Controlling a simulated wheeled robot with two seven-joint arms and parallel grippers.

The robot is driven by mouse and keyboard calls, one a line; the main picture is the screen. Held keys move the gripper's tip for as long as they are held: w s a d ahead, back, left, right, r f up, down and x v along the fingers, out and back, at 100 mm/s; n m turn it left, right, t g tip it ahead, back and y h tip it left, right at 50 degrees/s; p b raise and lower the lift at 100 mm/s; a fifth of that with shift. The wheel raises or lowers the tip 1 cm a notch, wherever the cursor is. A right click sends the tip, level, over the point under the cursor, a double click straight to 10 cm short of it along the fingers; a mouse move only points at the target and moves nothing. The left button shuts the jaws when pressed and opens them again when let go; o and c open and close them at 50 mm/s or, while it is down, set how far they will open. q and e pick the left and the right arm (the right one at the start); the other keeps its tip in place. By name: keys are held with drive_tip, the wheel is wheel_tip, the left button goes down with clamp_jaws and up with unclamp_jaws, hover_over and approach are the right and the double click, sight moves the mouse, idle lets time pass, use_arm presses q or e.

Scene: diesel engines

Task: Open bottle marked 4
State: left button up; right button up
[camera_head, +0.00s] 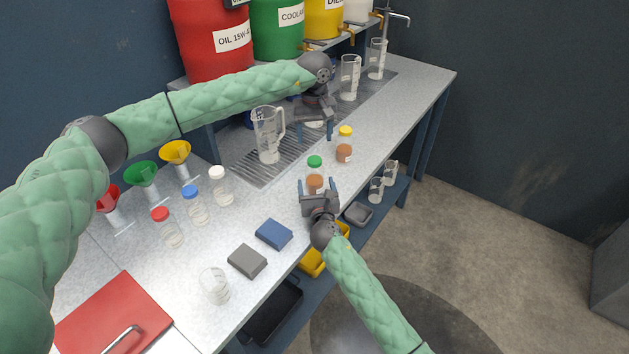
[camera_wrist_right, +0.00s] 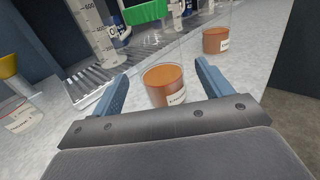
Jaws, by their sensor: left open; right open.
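The green-capped bottle (camera_head: 315,178) with brown liquid stands upright near the front edge of the bench. My right gripper (camera_head: 318,184) is open, its two fingers spread on either side of this bottle. In the right wrist view the bottle (camera_wrist_right: 165,84) shows between the fingers, its green cap at the top. The yellow-capped bottle (camera_head: 344,148), also with brown liquid, stands just behind to the right. Labels are too small to read, so I cannot tell which bottle is marked 4. My left gripper (camera_head: 315,136) is open, pointing down above the bench behind both bottles.
A clear measuring jug (camera_head: 267,136) stands on the drain grate left of my left gripper. Red-, blue- and white-capped bottles (camera_head: 195,207) stand at left. Blue and grey blocks (camera_head: 273,234) lie near the front edge. Coloured drums (camera_head: 277,30) stand behind.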

sight(316, 184)
use_arm(q)
drive_tip(key=shift+w+f, duration=0.15)
drive_tip(key=shift+f, duration=0.05)
use_arm(e)
drive_tip(key=w, duration=0.3)
drive_tip(key=shift+w+a+f, duration=0.15)
drive_tip(key=shift+a, duration=0.05)
use_arm(q)
drive_tip(key=shift+r, duration=0.1)
use_arm(e)
drive_tip(key=shift+w, duration=0.35)
